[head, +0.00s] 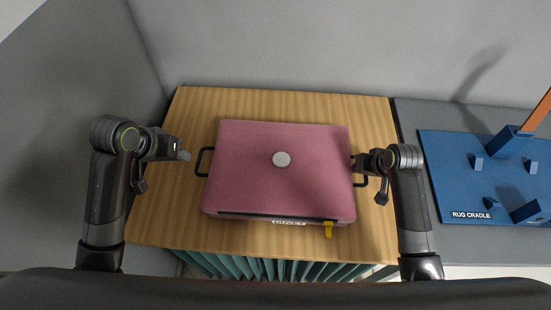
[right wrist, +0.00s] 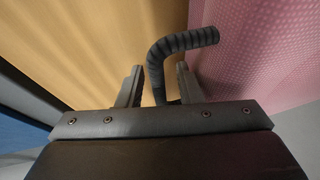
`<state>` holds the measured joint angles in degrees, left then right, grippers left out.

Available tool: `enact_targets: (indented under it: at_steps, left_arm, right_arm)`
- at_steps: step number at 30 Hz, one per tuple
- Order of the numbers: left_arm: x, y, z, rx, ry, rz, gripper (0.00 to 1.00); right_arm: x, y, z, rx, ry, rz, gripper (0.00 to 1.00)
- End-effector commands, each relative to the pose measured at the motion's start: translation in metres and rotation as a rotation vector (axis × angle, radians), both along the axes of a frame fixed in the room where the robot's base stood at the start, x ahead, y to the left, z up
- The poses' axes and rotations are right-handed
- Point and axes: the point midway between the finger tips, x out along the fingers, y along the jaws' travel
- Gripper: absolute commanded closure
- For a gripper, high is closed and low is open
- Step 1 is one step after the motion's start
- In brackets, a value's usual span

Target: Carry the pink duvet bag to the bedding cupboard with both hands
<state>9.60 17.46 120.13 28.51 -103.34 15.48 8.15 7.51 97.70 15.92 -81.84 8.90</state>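The pink duvet bag (head: 270,170) lies flat on a wooden top (head: 380,112). It has a white round badge, a "DUVET" label at its front edge and a black handle at each side. My left gripper (head: 186,156) is apart from the left handle (head: 201,162), a little to its left; its fingers are too small to read. My right gripper (right wrist: 158,85) is at the right handle (right wrist: 185,43). In the right wrist view its fingers are apart, with the handle's black bar between them. No bedding cupboard is recognisable.
A blue board marked "RUG CRADLE" (head: 465,204) with blue posts lies on a grey surface to the right. Teal pleated cloth (head: 285,268) hangs below the wooden top's front edge. Grey walls stand behind and left.

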Motion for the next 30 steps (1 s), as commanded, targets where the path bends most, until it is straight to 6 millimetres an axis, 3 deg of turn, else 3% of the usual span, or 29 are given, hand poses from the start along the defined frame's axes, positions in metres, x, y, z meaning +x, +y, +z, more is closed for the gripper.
enact_targets:
  at_steps: [18,30]
  left_arm:
    - [0.000,0.000,0.000,0.000,0.000,0.000,0.68]
    - [0.000,0.000,0.000,0.000,0.000,0.000,0.68]
  right_arm:
    - [-0.038,-0.017,0.091,-0.002,-0.004,0.001,0.68]
    - [-0.045,-0.018,0.103,0.000,0.000,0.000,0.68]
